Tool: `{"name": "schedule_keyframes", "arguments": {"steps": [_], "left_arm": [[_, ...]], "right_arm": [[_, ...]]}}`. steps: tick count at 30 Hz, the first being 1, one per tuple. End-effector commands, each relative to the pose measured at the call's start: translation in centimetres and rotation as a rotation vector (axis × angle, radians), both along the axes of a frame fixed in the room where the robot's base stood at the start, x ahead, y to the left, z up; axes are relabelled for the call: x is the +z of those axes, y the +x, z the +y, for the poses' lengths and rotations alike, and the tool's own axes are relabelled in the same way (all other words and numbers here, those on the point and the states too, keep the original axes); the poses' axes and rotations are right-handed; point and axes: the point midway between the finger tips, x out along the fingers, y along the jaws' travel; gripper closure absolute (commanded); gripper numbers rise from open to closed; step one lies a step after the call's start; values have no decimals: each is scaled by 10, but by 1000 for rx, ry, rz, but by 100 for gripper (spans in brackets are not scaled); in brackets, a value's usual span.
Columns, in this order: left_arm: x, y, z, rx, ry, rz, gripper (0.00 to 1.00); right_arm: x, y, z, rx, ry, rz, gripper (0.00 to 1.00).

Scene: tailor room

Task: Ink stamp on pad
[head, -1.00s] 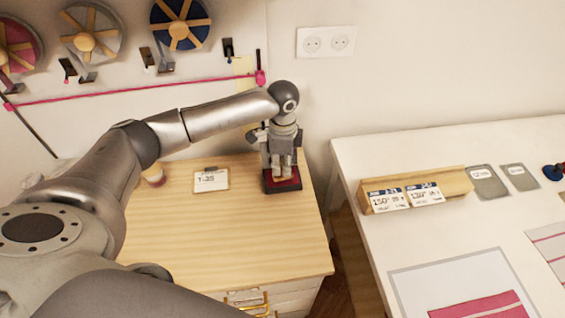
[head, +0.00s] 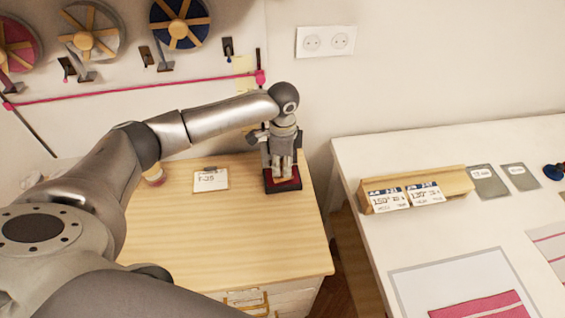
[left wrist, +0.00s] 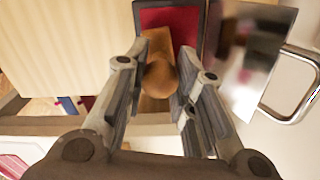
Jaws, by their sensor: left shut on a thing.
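The ink pad (head: 283,186) is a dark tray with a red surface, near the right edge of the wooden cabinet top. It also shows in the left wrist view (left wrist: 177,18). My left gripper (head: 282,172) points straight down over the pad. It is shut on the stamp (left wrist: 159,78), which has a round wooden knob and a wooden block base. In the head view the stamp base (head: 283,179) shows just below the fingertips, over the red surface. I cannot tell for certain whether it touches the pad. My right gripper is not in view.
A clipboard card (head: 211,180) lies on the wooden cabinet (head: 240,235) left of the pad. A white table (head: 360,240) with a wooden card holder (head: 447,181) stands to the right, beyond a gap. The wall with an outlet (head: 326,41) is behind.

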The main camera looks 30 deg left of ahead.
Motion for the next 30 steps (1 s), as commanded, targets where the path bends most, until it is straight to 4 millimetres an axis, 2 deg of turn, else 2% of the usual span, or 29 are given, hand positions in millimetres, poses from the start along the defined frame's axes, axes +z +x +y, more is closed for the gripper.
{"name": "schedule_keyframes", "arguments": {"steps": [30], "left_arm": [[-14, -2, 0, 0, 0, 4, 100]], "right_arm": [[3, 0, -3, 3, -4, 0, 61]]}}
